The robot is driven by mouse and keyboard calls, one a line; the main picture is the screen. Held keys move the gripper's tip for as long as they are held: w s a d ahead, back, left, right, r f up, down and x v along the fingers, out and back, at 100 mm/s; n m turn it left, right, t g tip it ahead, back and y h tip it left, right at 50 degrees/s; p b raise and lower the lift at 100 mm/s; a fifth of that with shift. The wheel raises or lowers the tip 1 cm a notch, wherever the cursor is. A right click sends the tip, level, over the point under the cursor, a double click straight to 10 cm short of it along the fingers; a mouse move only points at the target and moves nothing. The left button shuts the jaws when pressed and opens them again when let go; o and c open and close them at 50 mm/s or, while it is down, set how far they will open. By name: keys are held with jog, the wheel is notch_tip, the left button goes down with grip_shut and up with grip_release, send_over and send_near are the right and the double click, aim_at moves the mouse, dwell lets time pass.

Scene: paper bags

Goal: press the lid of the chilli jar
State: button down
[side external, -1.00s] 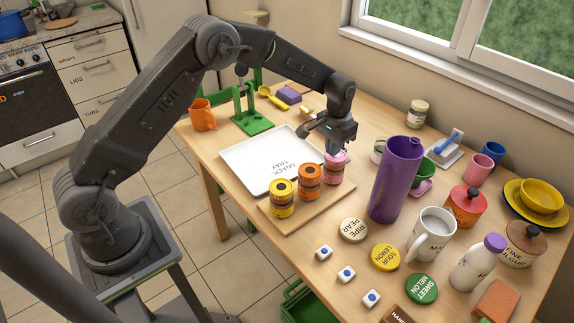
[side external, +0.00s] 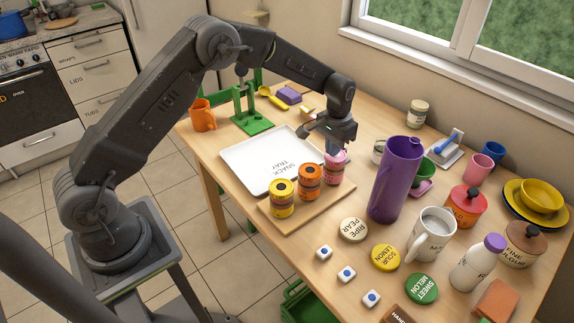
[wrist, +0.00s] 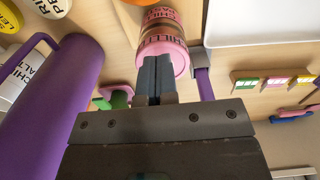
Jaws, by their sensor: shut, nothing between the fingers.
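The chilli jar (side external: 333,174) is a pink jar with a dark band and a pink lid, the rightmost of three small jars on a wooden board (side external: 278,217). It stands upright. In the wrist view the jar (wrist: 160,19) shows its lettering, and its pink lid (wrist: 180,60) is partly hidden by the fingers. My gripper (side external: 335,150) is shut and empty, pointing down right over the lid. In the wrist view the fingertips of my gripper (wrist: 157,60) overlap the lid; I cannot tell whether they touch it.
An orange jar (side external: 309,184) and a yellow jar (side external: 281,200) stand left of the chilli jar. A tall purple pitcher (side external: 394,182) stands close on the right. A white snack tray (side external: 247,155) lies behind the board. A white mug (side external: 431,240) stands farther right.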

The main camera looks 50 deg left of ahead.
jog(key=shift+f, duration=0.65)
jog(key=shift+r, duration=0.1)
jog(key=shift+r, duration=2.95)
notch_tip(320, 180, up, 14)
jog(key=s+r+t, duration=0.1)
jog(key=s+r, duration=0.5)
jog(key=s, duration=0.1)
jog(key=s+f+t, duration=0.2)
jog(key=s+t, duration=0.2)
jog(key=s, duration=2.3)
jog(key=shift+s+d+f+t, duration=0.15)
jog(key=shift+d+t, duration=0.15)
jog(key=shift+d, duration=0.15)
